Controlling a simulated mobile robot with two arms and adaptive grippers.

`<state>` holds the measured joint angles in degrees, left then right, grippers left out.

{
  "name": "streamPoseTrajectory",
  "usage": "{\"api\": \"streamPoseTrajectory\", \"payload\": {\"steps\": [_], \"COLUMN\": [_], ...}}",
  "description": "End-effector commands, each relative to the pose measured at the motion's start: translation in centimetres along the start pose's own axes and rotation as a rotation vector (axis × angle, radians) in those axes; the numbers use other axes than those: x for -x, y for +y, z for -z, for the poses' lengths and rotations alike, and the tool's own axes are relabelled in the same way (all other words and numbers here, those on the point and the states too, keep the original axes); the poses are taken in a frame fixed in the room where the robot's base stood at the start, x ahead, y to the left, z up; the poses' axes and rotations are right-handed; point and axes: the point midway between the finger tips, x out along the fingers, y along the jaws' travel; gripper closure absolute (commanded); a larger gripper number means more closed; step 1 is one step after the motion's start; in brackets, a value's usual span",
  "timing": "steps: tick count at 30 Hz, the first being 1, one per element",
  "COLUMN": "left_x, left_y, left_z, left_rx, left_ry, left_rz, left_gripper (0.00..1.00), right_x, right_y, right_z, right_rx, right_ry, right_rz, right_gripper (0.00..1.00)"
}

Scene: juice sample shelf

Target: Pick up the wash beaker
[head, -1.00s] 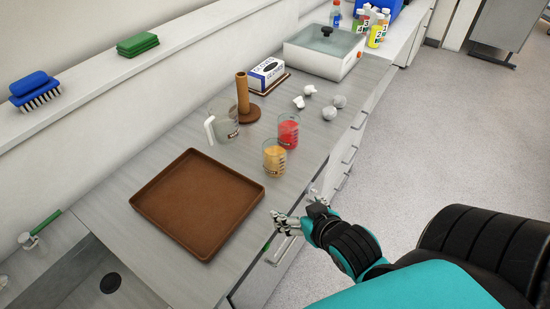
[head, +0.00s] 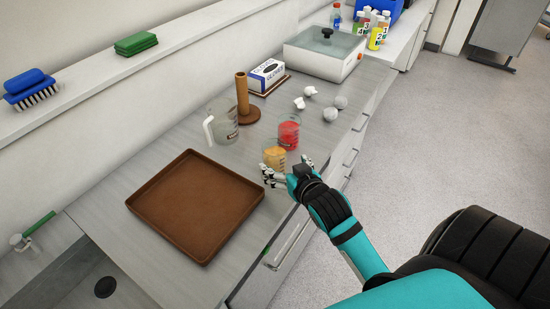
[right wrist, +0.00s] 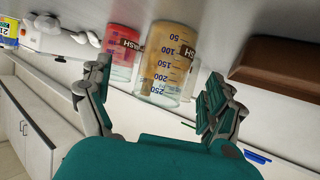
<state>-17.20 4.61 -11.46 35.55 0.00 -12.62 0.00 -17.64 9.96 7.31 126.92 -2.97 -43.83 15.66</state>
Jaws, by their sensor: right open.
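A clear beaker with orange liquid (head: 274,155) stands upright on the counter; it also shows, upside down, in the right wrist view (right wrist: 166,65). Its dark label seems to read WASH. Just behind it stands a beaker with red liquid (head: 289,131), also in the right wrist view (right wrist: 122,45), with a similar label. My right gripper (head: 287,171) is open and empty at the counter's front edge, close to the orange beaker. In the right wrist view the beaker lies ahead between the spread fingers (right wrist: 157,78); contact cannot be told. My left gripper is out of view.
A brown tray (head: 137,203) lies left of the beakers. A clear jug with a white handle (head: 222,125) and a brown post on a round base (head: 242,95) stand behind them. Small white and grey pieces (head: 330,114) lie to the right, before a lidded white bath (head: 315,65).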

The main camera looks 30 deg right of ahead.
Motion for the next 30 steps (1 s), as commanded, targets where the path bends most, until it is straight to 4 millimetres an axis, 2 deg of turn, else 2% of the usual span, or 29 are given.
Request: {"api": "streamPoseTrajectory", "payload": {"steps": [5,12,21,23,30], "left_x": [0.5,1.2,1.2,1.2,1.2], "left_y": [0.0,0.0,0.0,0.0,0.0], "left_z": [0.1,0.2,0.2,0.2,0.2], "left_rx": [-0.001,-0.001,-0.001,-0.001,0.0], "left_ry": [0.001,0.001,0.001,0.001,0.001], "left_rz": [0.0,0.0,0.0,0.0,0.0], "left_gripper": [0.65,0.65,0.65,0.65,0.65], "right_x": [-1.4,-4.8,-5.5,-5.5,-5.4], "right_y": [-0.3,-0.8,-0.8,-0.8,-0.8], "right_z": [0.0,-0.2,-0.4,-0.4,-0.3], "right_rx": [0.0,0.0,0.001,0.001,0.001], "right_ry": [0.0,0.0,0.0,0.0,0.0], "right_rz": [0.0,0.0,0.0,0.0,0.0], "right_gripper": [0.09,0.09,0.09,0.14,0.46]}}
